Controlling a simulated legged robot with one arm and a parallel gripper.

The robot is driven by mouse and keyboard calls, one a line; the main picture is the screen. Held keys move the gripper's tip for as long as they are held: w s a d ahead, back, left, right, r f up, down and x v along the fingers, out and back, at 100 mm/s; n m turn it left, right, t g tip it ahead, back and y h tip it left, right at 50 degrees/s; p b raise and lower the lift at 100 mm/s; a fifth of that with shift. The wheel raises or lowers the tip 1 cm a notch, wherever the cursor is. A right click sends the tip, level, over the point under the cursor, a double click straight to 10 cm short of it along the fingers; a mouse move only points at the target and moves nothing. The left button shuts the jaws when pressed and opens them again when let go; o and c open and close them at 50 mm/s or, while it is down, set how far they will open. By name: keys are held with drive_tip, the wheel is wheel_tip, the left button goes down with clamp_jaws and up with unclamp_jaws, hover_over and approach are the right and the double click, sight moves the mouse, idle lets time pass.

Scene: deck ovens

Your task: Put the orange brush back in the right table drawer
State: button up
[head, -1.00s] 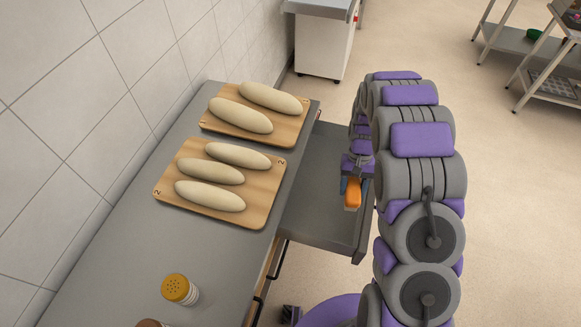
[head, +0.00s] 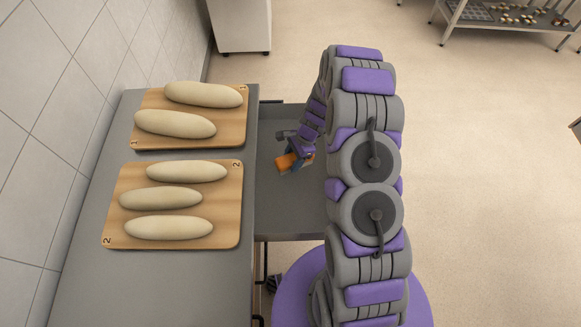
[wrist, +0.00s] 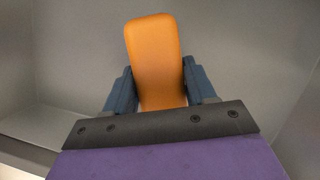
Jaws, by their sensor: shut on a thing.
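The orange brush (head: 286,162) is held in my gripper (head: 301,163), over or inside the open drawer (head: 290,218) that sticks out from the right side of the table. In the wrist view the brush (wrist: 155,60) stands up between the two blue fingers of my gripper (wrist: 160,88), which are shut on it. Grey drawer walls surround it there. I cannot tell whether the brush touches the drawer floor. My arm hides the drawer's right part in the head view.
The grey table (head: 75,290) stands along the tiled wall. On it lie two wooden boards, one (head: 190,143) with two dough loaves and one (head: 232,215) with several. A white cabinet (head: 241,25) and a metal rack (head: 500,25) stand behind. The floor on the right is clear.

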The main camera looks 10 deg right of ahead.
drive_tip(key=shift+x, duration=0.85)
drive_tip(key=f, duration=0.1)
drive_tip(key=d+f+b, duration=0.1)
drive_tip(key=f, duration=0.1)
drive_tip(key=shift+d+f, duration=0.1)
drive_tip(key=shift+d, duration=0.15)
drive_tip(key=shift+a, duration=0.3)
drive_tip(key=o, duration=1)
drive_tip(key=shift+a, duration=0.15)
drive_tip(key=shift+o, duration=1)
drive_tip(key=shift+d, duration=0.2)
drive_tip(key=shift+d, duration=0.1)
